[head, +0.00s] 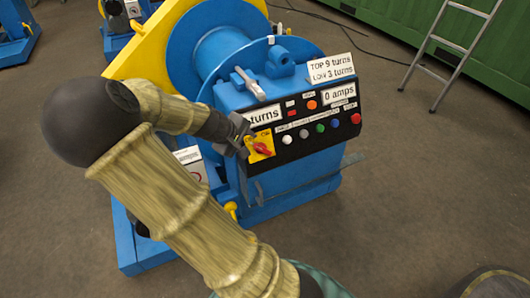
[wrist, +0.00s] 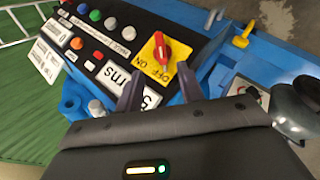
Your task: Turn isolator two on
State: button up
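A yellow isolator plate (head: 254,140) with a red rotary handle (head: 263,149) is at the left end of the black control panel. In the wrist view the plate (wrist: 147,49) bears the words OFF and ON beside the red handle (wrist: 161,50). I see no number on it, and I cannot tell which word the handle points to. My gripper (head: 246,138) is just left of the plate in the head view. In the wrist view my gripper (wrist: 158,90) has its two dark fingers apart with nothing between them, and the handle lies beyond the tips.
The black panel (head: 300,158) carries several coloured buttons and white displays on a blue winch (head: 262,92). A lever (head: 249,84) rises above it. A yellow knob (wrist: 244,34) is beside the panel. A ladder (head: 452,50) leans on a green container (head: 492,60).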

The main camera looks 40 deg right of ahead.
aim_at(264, 150)
jog(key=b+x, duration=0.3)
jog(key=x, duration=1)
jog(key=shift+d+f, duration=0.1)
jog(key=shift+d, duration=0.05)
grip_shut()
